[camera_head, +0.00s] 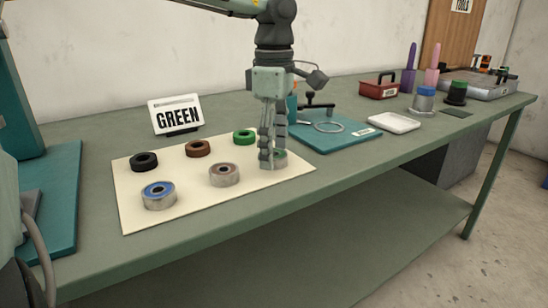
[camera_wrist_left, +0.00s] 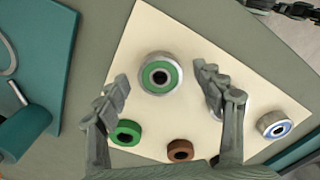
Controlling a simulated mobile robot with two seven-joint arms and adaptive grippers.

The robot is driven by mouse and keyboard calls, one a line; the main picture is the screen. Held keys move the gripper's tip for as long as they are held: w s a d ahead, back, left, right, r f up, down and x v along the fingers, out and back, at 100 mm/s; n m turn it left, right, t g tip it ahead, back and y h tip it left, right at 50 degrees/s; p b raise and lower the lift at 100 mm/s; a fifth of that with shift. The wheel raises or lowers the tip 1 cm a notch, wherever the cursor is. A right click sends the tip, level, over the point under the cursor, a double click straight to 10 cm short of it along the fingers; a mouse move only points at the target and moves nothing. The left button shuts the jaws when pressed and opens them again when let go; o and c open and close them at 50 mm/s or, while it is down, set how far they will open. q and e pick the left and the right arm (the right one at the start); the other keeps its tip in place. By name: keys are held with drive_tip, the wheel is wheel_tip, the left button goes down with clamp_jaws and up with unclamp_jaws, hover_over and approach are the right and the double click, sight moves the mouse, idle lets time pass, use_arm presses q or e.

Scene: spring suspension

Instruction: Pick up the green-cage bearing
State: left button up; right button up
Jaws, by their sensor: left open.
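The green-cage bearing (camera_wrist_left: 145,80), a metal ring with a green inner band and dark hole, lies flat on the cream mat (camera_head: 136,208). In the head view it is mostly hidden behind my left gripper (camera_head: 272,160), with part showing at the right front of the mat. In the left wrist view, my left gripper (camera_wrist_left: 162,76) is open, pointing down, with a finger on either side of the bearing and visible gaps. I cannot tell the fingertip height exactly. Grey finger-like parts at the wrist view's upper right may be my right gripper (camera_wrist_left: 288,9); its state is unclear.
A blue-cage bearing (camera_head: 158,203) and a brownish-cage bearing (camera_head: 224,180) share the front row. Black (camera_head: 144,167), brown (camera_head: 198,153) and green (camera_head: 244,141) rings lie behind. A GREEN sign (camera_head: 178,100) stands behind the mat. A teal board (camera_head: 350,140) lies to the right.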

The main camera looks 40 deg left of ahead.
use_arm(q)
drive_tip(key=shift+f, duration=0.1)
drive_tip(key=shift+c, duration=0.4)
drive_tip(key=c, duration=1.2)
drive_tip(key=shift+c, duration=0.6)
